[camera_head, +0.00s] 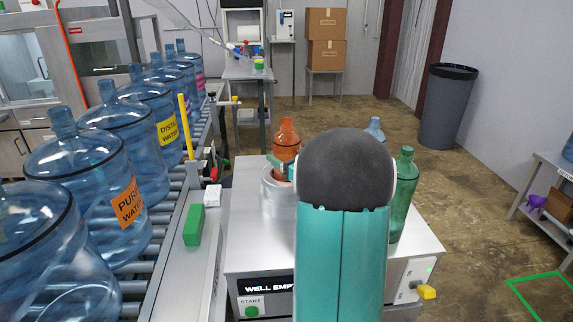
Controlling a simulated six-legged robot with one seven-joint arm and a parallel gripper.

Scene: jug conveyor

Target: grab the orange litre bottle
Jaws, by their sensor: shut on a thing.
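The orange bottle (286,138) stands upright in a pale round holder (274,204) on the metal-topped machine, left of my arm. My gripper (283,167) is at the bottle's lower body, with teal finger parts showing against it, and is shut on it. My dark rounded arm joint and teal link cover the middle of the machine and part of the gripper. A green bottle (404,185) stands at the right of the machine. The top of a blue bottle (375,130) shows behind my arm.
Several large blue jugs (113,137) line the roller conveyor (168,212) at left. A yellow post (186,126) rises at its edge. A grey bin (446,108) stands back right. A shelf (549,186) is at right. The floor between is clear.

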